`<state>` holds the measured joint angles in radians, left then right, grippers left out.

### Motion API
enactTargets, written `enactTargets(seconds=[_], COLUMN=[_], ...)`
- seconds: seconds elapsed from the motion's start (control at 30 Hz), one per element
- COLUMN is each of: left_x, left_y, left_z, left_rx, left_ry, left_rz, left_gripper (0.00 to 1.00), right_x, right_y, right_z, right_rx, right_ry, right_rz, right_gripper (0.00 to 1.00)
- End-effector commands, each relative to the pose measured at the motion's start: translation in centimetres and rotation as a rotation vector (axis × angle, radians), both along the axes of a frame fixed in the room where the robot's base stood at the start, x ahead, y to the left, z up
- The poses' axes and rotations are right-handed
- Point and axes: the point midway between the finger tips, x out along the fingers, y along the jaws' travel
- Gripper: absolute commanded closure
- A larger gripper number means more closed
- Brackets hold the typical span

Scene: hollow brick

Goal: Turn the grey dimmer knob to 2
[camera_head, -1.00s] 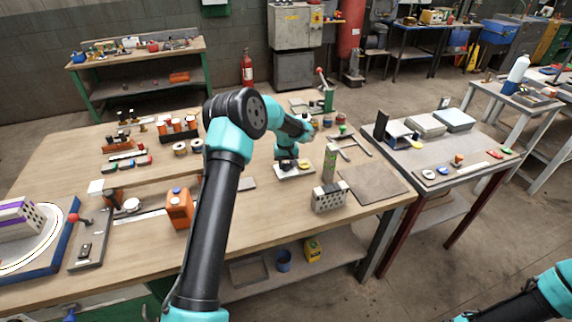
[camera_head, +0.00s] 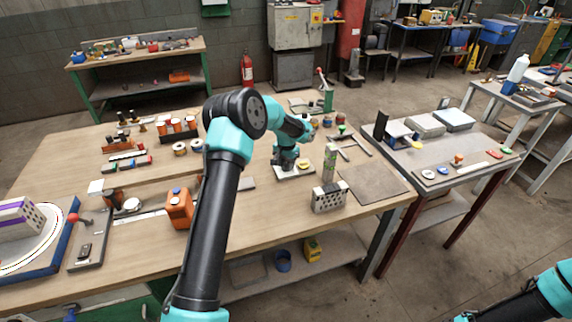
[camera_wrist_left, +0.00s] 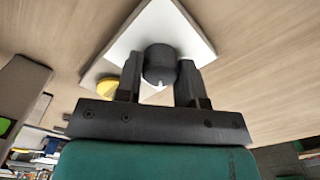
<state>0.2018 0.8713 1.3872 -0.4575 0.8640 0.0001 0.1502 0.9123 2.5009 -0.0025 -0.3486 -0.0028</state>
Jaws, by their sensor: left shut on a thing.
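The dimmer knob (camera_wrist_left: 160,66) is a dark grey cylinder on a white plate (camera_wrist_left: 188,22) in the left wrist view. A pale pointer mark shows on its near side. My left gripper (camera_wrist_left: 160,76) is shut on the knob, one finger on each side. In the head view the white plate (camera_head: 290,172) lies on the wooden bench, and my left gripper (camera_head: 286,163) comes down onto it, hiding the knob. A yellow round part (camera_head: 302,164) sits on the plate's right side. The scale numbers cannot be read. My right gripper is out of view; only part of my right arm shows.
A green and grey upright block (camera_head: 330,162) and a perforated hollow brick (camera_head: 329,197) stand right of the plate. A flat brown board (camera_head: 374,184) lies further right. Bare bench lies in front of the plate.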

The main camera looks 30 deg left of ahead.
Motion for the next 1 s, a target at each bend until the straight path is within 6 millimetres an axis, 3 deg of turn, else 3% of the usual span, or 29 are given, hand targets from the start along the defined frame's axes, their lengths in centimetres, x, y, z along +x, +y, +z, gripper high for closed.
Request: enactTargets(seconds=[0.4,0.97,1.0], left_x=[-0.03,-0.03,-0.03], left_y=[-0.03,-0.04,-0.04], left_z=[-0.06,-0.08,-0.08], left_rx=[0.0,0.0,0.0], left_ry=[0.001,0.001,0.001], left_rz=[-0.249,-0.287,-0.287], left_gripper=[0.88,0.88,0.61], right_x=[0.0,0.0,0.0], right_y=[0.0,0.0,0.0], right_z=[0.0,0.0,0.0], right_rx=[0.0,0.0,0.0], right_ry=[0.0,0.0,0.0], right_rz=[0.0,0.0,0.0], right_gripper=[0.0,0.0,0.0])
